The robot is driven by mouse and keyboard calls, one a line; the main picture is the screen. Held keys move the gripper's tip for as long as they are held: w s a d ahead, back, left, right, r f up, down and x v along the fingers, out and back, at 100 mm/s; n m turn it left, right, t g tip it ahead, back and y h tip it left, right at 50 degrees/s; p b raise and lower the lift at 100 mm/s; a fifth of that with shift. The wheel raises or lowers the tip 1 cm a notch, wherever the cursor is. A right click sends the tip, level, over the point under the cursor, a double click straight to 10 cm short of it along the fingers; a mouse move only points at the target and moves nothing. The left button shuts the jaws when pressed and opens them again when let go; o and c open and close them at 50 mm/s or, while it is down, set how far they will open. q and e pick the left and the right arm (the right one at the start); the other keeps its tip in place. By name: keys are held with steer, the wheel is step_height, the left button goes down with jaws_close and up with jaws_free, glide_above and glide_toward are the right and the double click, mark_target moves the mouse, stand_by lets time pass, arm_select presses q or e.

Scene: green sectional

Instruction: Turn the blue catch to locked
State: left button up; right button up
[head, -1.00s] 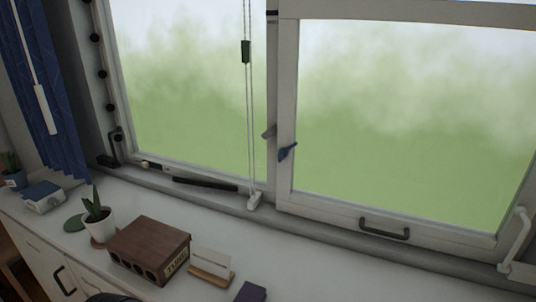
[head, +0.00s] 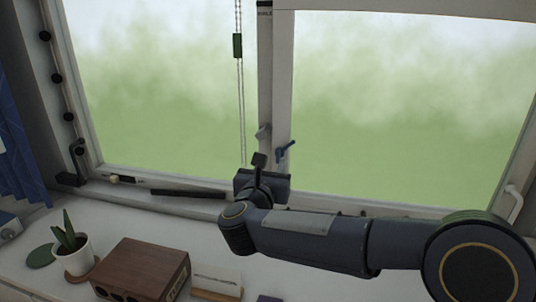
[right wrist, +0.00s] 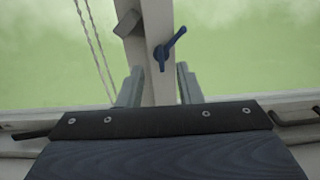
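The blue catch (head: 284,151) is a small lever on the upright window frame where the two panes meet. In the right wrist view the blue catch (right wrist: 168,50) is tilted, its long arm pointing up and right. My right gripper (head: 260,165) is below and a little left of the catch in the head view, apart from it. In the right wrist view its two fingers (right wrist: 158,85) are spread wide, with the upright frame showing between them and nothing held. My left gripper is in neither view.
A grey catch (head: 263,131) sits on the frame left of the blue one. A beaded cord (head: 238,90) hangs before the left pane. A wooden box (head: 145,270), a card holder (head: 217,285) and a potted plant (head: 70,249) stand on the white counter below.

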mark_target(278, 153)
steer(key=w+p, duration=0.1)
steer(key=w, duration=0.2)
steer(key=w+d, duration=0.1)
steer(key=w, duration=0.2)
steer(key=shift+d+p, duration=0.15)
steer(key=shift+p, duration=0.2)
steer(key=shift+c, duration=0.4)
steer(key=shift+s, duration=0.1)
jaws_close()
